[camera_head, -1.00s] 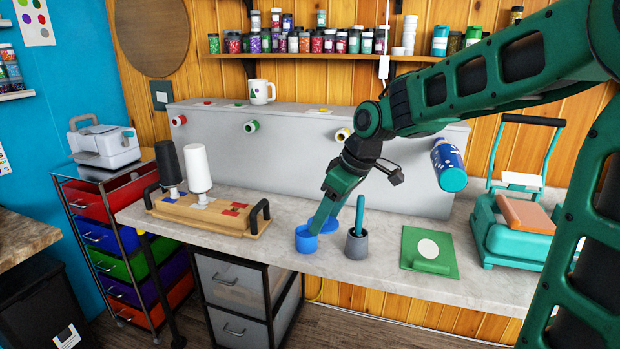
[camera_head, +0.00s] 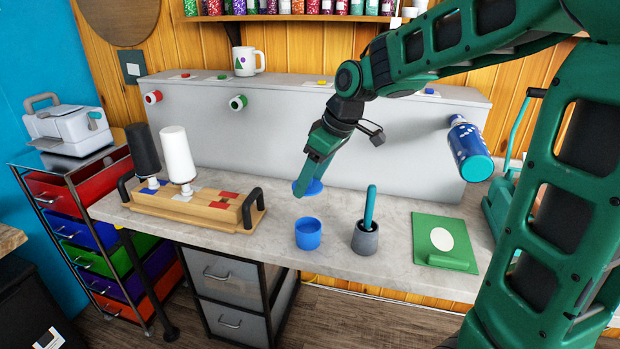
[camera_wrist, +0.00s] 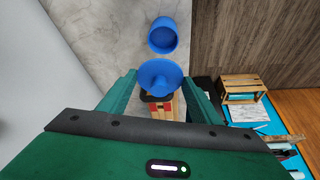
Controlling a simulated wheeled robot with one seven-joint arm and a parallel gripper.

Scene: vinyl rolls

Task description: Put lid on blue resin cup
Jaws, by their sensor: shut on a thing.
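The blue resin cup (camera_head: 308,236) stands upright and open on the grey counter, and it also shows in the wrist view (camera_wrist: 162,38). My gripper (camera_head: 301,184) is above and behind the cup, with its fingers pointing down. It is shut on the blue lid (camera_head: 314,188), a round piece held clear of the counter and apart from the cup. In the wrist view the lid (camera_wrist: 160,73) sits between my fingertips, with the cup just beyond it. The fingers partly hide the lid in the head view.
A grey pot (camera_head: 366,240) with a teal stick stands just right of the cup. A green plate (camera_head: 441,245) lies farther right. A wooden tray (camera_head: 190,207) with black and white bottles is at left. A grey panel (camera_head: 290,130) rises behind. The counter around the cup is clear.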

